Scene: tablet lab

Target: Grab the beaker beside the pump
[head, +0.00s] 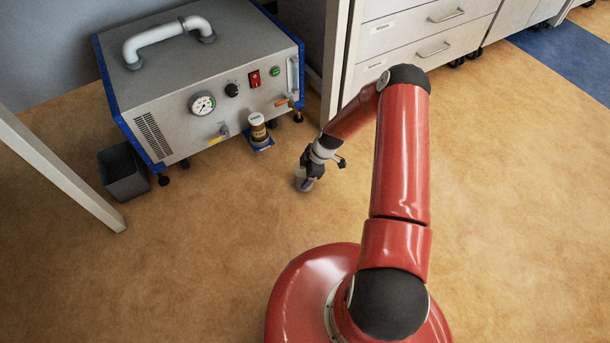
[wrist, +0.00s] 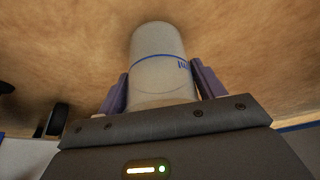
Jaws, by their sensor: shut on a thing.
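The pump (head: 205,95) is a grey box with blue edges, a gauge and a top handle, standing on the floor at the upper left of the head view. A pale beaker (head: 303,181) is at my gripper (head: 308,178), to the right of and in front of the pump, partly hidden by the gripper. In the wrist view the whitish beaker (wrist: 160,62) with a blue line and blue marking sits between the two fingers of my gripper (wrist: 163,92). The fingers touch its sides and are shut on it. I cannot tell whether its base touches the floor.
A brown bottle (head: 258,128) stands on a small blue base in front of the pump. A dark bin (head: 124,172) is left of the pump. Drawer cabinets (head: 425,40) stand at the back right, and a pale post (head: 60,170) is at left. The floor (head: 190,260) in front is clear.

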